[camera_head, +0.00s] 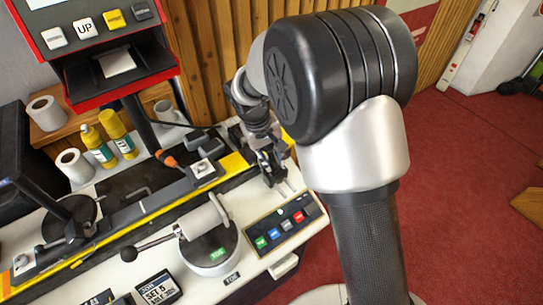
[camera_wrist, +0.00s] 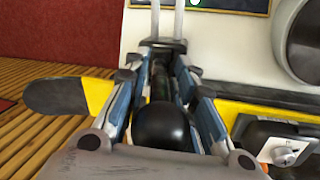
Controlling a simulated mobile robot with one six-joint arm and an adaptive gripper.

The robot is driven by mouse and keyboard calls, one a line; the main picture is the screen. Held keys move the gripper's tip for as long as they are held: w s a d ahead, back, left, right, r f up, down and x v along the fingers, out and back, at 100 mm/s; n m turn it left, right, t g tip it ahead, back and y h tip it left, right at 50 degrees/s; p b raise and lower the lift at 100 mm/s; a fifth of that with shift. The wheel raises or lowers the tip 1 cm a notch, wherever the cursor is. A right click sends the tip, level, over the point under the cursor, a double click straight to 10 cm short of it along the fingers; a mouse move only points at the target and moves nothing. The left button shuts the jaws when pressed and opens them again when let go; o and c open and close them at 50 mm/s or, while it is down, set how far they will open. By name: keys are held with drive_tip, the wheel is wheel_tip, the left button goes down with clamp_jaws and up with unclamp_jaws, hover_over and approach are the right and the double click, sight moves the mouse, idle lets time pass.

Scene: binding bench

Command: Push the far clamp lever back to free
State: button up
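My gripper (camera_head: 285,189) points down over the far right end of the bench, with its two pale tips side by side near the button panel. In the wrist view my gripper (camera_wrist: 167,22) shows its fingers close together, with a narrow gap at the tips. A black ball (camera_wrist: 162,126) shows between the finger bases; I cannot tell what it belongs to. The far clamp block (camera_head: 203,169), black with a silver plate, is left of my gripper and apart from it. An orange-ended handle (camera_head: 166,158) beside it looks like its lever. The clamp block also shows in the wrist view (camera_wrist: 285,150).
A button panel (camera_head: 285,226) lies in front of my gripper. A drum with a black-knobbed handle (camera_head: 209,246) stands at the near middle. Yellow bottles (camera_head: 116,130) and white rolls (camera_head: 74,166) stand behind. A dark rounded piece (camera_wrist: 62,97) lies left of my fingers.

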clamp_jaws()
